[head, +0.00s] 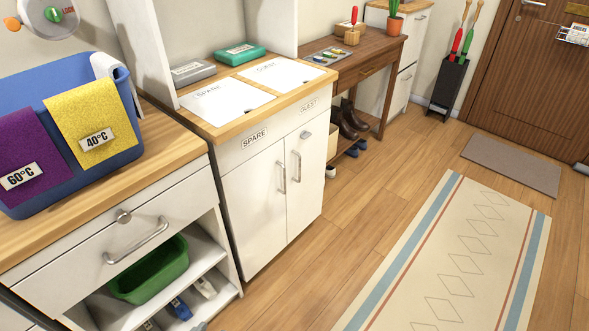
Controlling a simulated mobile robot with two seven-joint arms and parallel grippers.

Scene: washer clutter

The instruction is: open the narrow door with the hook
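A white cabinet with a wooden top (215,132) stands in the middle of the head view. It has two shut doors below a front band labelled SPARE and GUEST. Its left door (252,215) looks wider, with a vertical metal handle (282,178) near the right edge. Its right door (309,187) looks narrower, with a vertical handle (296,166) near the left edge. A round metal fitting (306,134) sits above the right door. I cannot make out a hook on either door. Neither of my grippers is in view.
A drawer unit (85,252) with a blue basket (88,163) on top stands at the left, a green tub (150,270) on its shelf. A wooden side table (374,52) stands beyond the cabinet. A brown door (520,75) is at the far right. Floor before the cabinet is clear beside a patterned rug (455,262).

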